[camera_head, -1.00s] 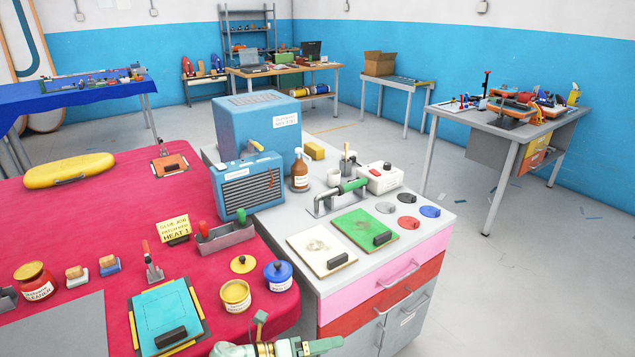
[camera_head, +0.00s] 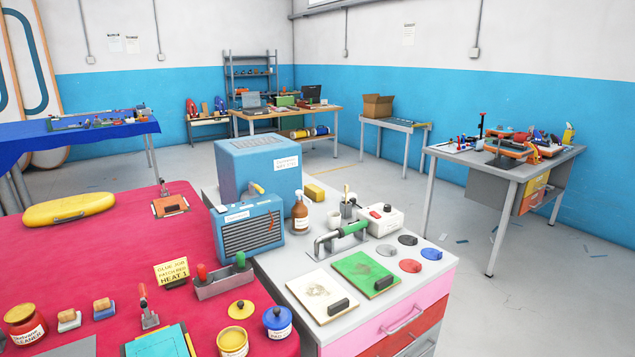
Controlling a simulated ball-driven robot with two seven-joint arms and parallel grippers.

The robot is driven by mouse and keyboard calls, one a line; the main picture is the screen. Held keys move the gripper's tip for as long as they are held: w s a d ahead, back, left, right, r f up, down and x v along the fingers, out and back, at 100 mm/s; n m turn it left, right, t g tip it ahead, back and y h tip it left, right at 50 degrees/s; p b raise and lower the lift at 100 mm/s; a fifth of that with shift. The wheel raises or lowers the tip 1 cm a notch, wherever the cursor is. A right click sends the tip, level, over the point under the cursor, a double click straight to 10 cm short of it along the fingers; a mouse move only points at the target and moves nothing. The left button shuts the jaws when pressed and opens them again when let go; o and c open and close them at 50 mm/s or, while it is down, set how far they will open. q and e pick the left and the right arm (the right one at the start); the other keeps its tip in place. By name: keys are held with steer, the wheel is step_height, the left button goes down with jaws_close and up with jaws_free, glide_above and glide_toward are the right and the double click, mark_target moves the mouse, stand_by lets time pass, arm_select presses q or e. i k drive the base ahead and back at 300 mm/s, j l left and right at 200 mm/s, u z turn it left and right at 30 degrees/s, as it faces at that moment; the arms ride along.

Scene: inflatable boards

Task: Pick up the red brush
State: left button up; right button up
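A grey holder (camera_head: 224,282) stands on the red-covered table with a red handle (camera_head: 202,272) upright at its left end and a green handle (camera_head: 240,260) at its right end. The parts below these handles are hidden in the holder. A separate tool with a red handle (camera_head: 143,293) and a grey foot stands on the red cloth to the left, near the blue board (camera_head: 155,342). I cannot tell for sure which red-handled thing is the brush. Neither of my grippers is in view.
An open yellow pot (camera_head: 232,342), a blue pot (camera_head: 279,321) and a yellow lid (camera_head: 240,309) stand near the holder. A blue heater box (camera_head: 249,229) and a grey-topped cabinet (camera_head: 300,275) are at the right.

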mark_target(204, 279)
steer(key=i+j+u, duration=0.35)
steer(key=j, duration=0.15)
steer(key=i+j+u, duration=0.3)
steer(key=j, duration=0.15)
steer(key=k+j, duration=0.05)
steer(key=k, duration=0.05)
